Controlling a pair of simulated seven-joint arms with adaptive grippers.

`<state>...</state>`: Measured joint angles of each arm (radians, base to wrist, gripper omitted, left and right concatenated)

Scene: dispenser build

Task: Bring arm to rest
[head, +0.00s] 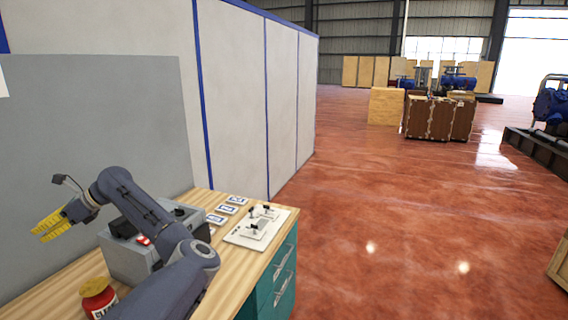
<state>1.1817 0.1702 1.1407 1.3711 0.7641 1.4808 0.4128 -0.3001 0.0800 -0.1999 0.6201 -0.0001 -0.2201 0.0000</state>
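My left gripper (52,224) has yellow fingers and is raised above the left part of the wooden workbench (268,202), near the grey wall panel. The fingers look close together, and at this size I cannot tell whether they are open or shut. I see no object in them. My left arm bends over the bench from the lower middle. My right gripper is not in view.
A grey box-shaped machine (128,262) stands behind my arm, partly hidden. A white board (262,228) with small black parts and several picture cards (227,208) lie at right. Open floor (420,230) lies beyond the bench.

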